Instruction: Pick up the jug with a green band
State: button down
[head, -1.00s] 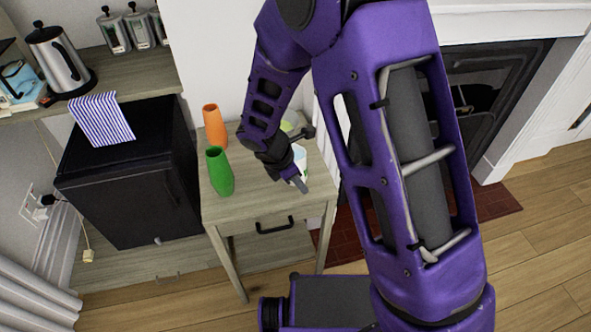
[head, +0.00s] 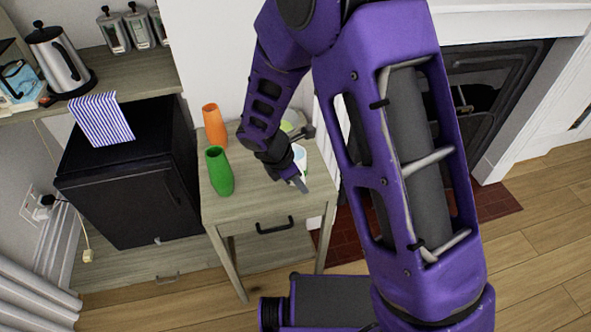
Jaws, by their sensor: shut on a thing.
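The jug with a green band (head: 301,157) is on the right part of the small wooden side table (head: 262,206). It is white, and only a part of it shows; my gripper and wrist cover the rest, its band mostly hidden. My gripper (head: 300,183) is at the jug's near side and shut on it. I cannot tell whether the jug's base touches the table top.
A green vase (head: 219,172) and an orange vase (head: 214,127) stand on the table's left side. A yellow-green item (head: 287,127) is behind my wrist. A black mini fridge (head: 130,175) stands left of the table, and a fireplace (head: 480,90) is at right.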

jog(key=shift+r, duration=0.15)
notch_tip(320, 180, up, 10)
jog(key=p, duration=0.2)
dwell(0.4)
dwell(0.5)
